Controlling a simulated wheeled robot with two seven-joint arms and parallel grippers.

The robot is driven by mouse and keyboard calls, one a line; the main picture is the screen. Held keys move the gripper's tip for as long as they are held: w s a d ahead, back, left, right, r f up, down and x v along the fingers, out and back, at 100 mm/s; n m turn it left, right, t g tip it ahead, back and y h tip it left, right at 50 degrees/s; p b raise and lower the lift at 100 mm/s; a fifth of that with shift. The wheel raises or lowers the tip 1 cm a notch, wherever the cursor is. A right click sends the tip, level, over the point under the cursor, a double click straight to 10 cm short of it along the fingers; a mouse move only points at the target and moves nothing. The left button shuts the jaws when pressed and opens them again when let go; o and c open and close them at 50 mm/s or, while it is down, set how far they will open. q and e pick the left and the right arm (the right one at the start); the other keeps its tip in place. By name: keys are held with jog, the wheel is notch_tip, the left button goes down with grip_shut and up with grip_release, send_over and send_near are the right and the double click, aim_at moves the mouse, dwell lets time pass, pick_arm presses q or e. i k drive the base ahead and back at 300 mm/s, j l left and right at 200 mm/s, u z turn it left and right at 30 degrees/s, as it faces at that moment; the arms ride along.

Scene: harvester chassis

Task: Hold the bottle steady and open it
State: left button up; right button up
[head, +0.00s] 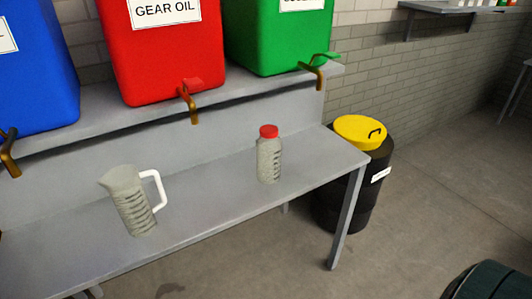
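The bottle (269,158) is clear-grey with dark markings and stands upright on the lower grey shelf, right of the middle of the head view. Its red cap (269,131) is on its top. Neither of my grippers shows in the head view, and nothing is touching the bottle.
A measuring jug (132,203) with a white handle stands left of the bottle on the bench (215,205). Blue (35,70), red (160,60) and green (275,40) containers with taps sit on the shelf above. A black drum (350,205) with a yellow lid (360,131) stands right.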

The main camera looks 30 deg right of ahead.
aim_at(268, 152)
jog(key=l, duration=1.05)
jog(key=i+l, duration=0.15)
jog(key=l, duration=0.9)
